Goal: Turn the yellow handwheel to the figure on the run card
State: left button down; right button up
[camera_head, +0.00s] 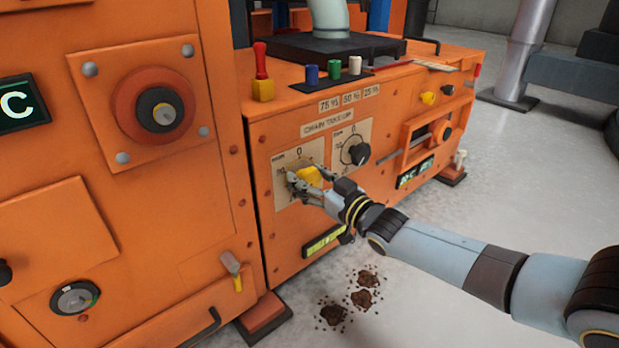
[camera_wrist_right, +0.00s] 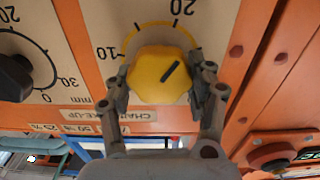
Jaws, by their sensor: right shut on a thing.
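The yellow handwheel (camera_head: 308,175) sits on a pale dial plate on the front of the orange cabinet, below the "CHAIN TAKE-UP" label. My right gripper (camera_head: 306,184) is shut on it, one finger on each side. In the right wrist view the yellow handwheel (camera_wrist_right: 160,75) lies between the fingers of my right gripper (camera_wrist_right: 163,90). A black line on its face points to the upper right. The dial figures 10 and 20 show around it, with a yellow arc. I cannot make out a run card's figure. My left gripper is out of view.
A black knob (camera_head: 356,153) on a second dial plate is close to the right of the handwheel. Blue, green and white cylinders (camera_head: 334,69) and a red-handled lever (camera_head: 262,72) stand on the cabinet top. Dark spilled clumps (camera_head: 364,298) lie on the floor.

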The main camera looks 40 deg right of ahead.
jog(key=shift+r+n+p, duration=0.1)
jog(key=shift+n+p, duration=0.2)
jog(key=shift+n, duration=0.6)
jog(key=shift+a+n+p, duration=0.1)
jog(key=shift+n+p, duration=0.4)
jog(key=shift+n, duration=0.3)
jog(key=n, duration=0.2)
jog(key=shift+n+p, duration=0.4)
jog(key=n, duration=0.4)
jog(key=shift+a+f+p, duration=0.15)
jog(key=shift+f+p, duration=0.1)
jog(key=shift+p, duration=0.05)
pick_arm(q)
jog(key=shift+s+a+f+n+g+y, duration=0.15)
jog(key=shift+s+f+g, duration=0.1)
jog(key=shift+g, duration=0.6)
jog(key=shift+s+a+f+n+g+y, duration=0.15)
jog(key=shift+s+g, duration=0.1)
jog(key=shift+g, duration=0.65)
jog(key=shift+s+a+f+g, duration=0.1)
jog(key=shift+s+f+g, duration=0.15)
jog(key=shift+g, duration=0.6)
pick_arm(e)
jog(key=shift+f+n, duration=0.1)
jog(key=shift+n, duration=1.1)
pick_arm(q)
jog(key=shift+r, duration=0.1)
pick_arm(e)
jog(key=o, duration=1.1)
